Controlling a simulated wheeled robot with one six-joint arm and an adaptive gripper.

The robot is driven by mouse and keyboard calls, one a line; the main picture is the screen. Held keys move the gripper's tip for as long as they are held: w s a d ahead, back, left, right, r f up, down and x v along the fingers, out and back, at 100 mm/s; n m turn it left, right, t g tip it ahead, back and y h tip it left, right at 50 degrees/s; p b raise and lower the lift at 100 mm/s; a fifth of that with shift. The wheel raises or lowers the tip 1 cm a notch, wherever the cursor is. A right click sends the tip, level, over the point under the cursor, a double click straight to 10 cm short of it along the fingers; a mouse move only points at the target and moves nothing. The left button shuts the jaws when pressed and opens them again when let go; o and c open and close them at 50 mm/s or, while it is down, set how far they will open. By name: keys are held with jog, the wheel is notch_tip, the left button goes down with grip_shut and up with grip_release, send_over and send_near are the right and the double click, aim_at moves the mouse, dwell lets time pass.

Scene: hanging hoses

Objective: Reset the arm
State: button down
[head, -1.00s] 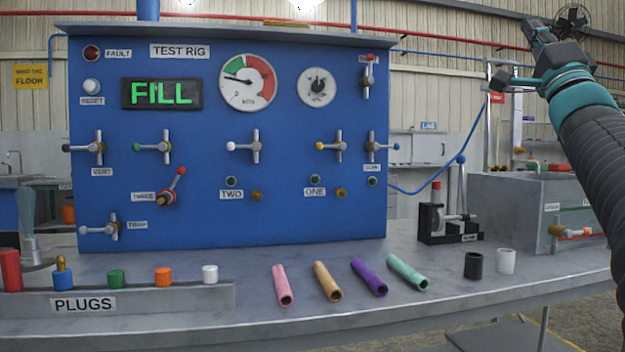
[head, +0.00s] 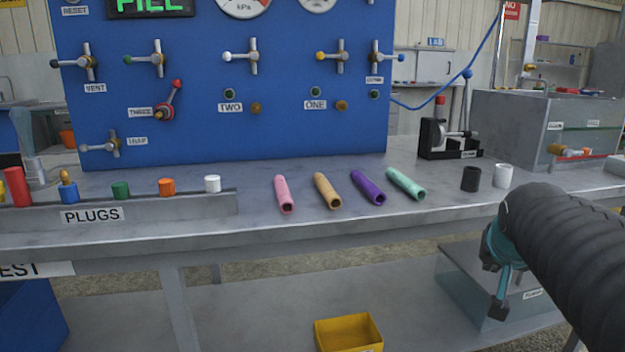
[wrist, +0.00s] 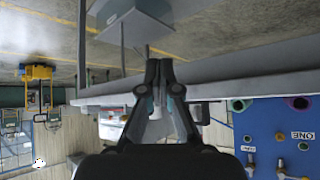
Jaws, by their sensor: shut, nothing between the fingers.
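My arm, in a black ribbed sleeve, comes in from the right edge of the head view. Its teal wrist and my gripper (head: 498,306) hang low in front of the bench's front edge, partly hidden behind the sleeve. In the wrist view my gripper (wrist: 160,66) has its dark fingers drawn together at the tips, with nothing between them. The wrist picture is upside down, with the bench edge behind the fingers.
The grey bench (head: 300,228) carries pink (head: 284,193), tan (head: 327,190), purple (head: 368,187) and mint (head: 405,183) hoses. Black (head: 471,179) and white (head: 503,175) short tubes stand near the arm. The blue test rig panel (head: 200,100) is behind. A yellow bin (head: 349,333) sits below.

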jog(key=s+a+f+n+g+y, duration=0.1)
jog(key=s+a+f+n, duration=0.1)
jog(key=s+a+f, duration=0.3)
jog(key=s+a+f+n+g+y, duration=0.1)
jog(key=s+a+f+n+y, duration=0.1)
jog(key=s+a+f, duration=0.4)
jog(key=s+a+n, duration=0.1)
jog(key=s+a, duration=0.3)
jog(key=s, duration=0.1)
jog(key=shift+s+a+y, duration=0.2)
jog(key=shift+a+y, duration=0.05)
jog(key=shift+y, duration=0.05)
